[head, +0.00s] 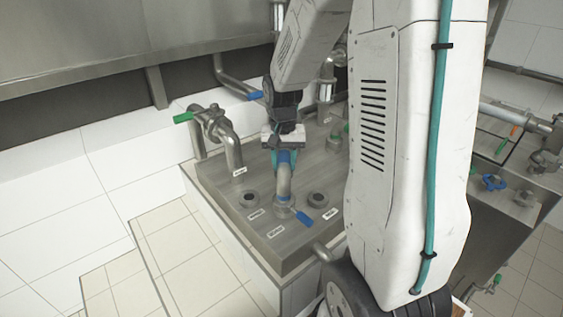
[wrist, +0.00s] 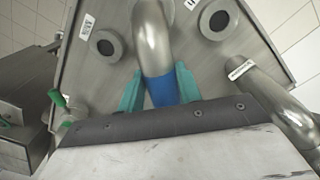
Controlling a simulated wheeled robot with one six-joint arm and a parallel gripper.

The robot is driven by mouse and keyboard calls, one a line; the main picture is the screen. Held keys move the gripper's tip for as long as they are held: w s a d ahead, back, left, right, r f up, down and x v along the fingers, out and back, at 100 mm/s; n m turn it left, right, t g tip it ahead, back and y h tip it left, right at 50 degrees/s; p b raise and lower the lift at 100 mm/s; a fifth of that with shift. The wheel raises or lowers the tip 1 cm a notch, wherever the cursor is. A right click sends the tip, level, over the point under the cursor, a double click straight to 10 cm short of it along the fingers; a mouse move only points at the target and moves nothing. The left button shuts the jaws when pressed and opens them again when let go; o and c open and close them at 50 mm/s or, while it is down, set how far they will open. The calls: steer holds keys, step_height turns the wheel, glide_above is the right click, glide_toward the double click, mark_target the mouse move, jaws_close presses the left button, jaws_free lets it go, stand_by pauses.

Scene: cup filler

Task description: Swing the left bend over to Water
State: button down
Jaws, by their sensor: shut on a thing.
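The left bend (head: 284,183) is a curved steel pipe with a blue band at its upper end. Its lower end sits at the middle front port of the steel panel (head: 232,203), beside a blue handle (head: 303,216). My gripper (head: 283,156) is above the panel, shut on the bend at the blue band. In the wrist view, the teal fingers (wrist: 161,89) lie on both sides of the blue band, and the bend (wrist: 152,38) runs away between them. Open ports stand on either side, a left one (head: 251,198) and a right one (head: 318,200). The port labels are too small to read.
A fixed pipe with a green handle (head: 183,117) rises at the panel's back left. Another pipe (head: 325,82) stands behind, partly hidden by my arm. A second panel with a blue valve (head: 493,182) is at the right. The tiled ledge at the left is clear.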

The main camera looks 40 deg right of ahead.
steer(key=shift+w+r, duration=0.1)
steer(key=c, duration=1)
jaws_free()
steer(key=shift+o, duration=0.2)
step_height(320, 180, up, 8)
steer(key=shift+f, duration=0.15)
